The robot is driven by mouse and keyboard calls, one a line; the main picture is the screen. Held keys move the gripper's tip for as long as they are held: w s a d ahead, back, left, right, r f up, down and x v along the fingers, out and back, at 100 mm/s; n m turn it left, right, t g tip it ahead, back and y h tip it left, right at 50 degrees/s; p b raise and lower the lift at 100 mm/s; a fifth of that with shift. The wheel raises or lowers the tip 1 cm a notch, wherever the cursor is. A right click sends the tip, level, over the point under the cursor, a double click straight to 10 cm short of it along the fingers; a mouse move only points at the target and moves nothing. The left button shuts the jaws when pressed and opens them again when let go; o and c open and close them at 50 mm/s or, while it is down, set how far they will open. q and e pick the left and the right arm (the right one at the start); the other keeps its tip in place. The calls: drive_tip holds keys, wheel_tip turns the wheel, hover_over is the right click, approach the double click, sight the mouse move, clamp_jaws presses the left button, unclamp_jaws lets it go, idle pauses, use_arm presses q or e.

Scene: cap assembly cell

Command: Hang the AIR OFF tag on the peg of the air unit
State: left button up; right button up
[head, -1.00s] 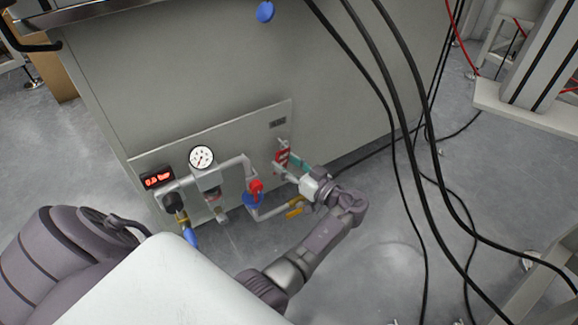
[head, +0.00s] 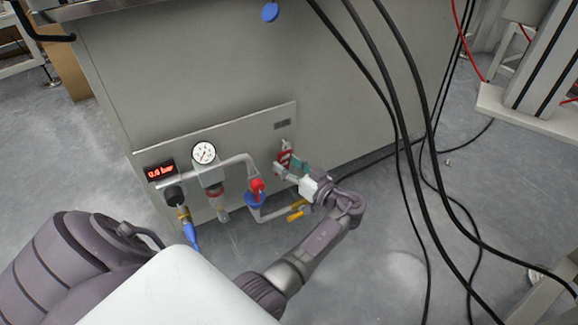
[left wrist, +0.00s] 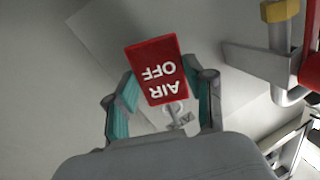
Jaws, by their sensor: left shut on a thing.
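The red AIR OFF tag (head: 284,157) is in front of the right part of the air unit's panel (head: 235,137). In the left wrist view the tag (left wrist: 155,68) shows its white lettering upside down. My left gripper (head: 297,166) is shut on the tag, with teal finger pads on both sides of it in the left wrist view (left wrist: 163,88). A small pale fitting (left wrist: 178,114) shows at the tag's lettered end; I cannot tell whether it is the peg or whether the tag touches it. My right gripper is not in view.
Left of the tag are a red-knobbed valve (head: 257,188), a pressure gauge (head: 204,153) and a red-lit display (head: 160,172). A yellow handle (head: 296,215) sits below the gripper. Black cables (head: 408,150) hang to the right.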

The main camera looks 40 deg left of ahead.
use_arm(q)
drive_tip(key=o, duration=0.8)
drive_tip(key=shift+o, duration=0.2)
drive_tip(key=shift+d, duration=0.1)
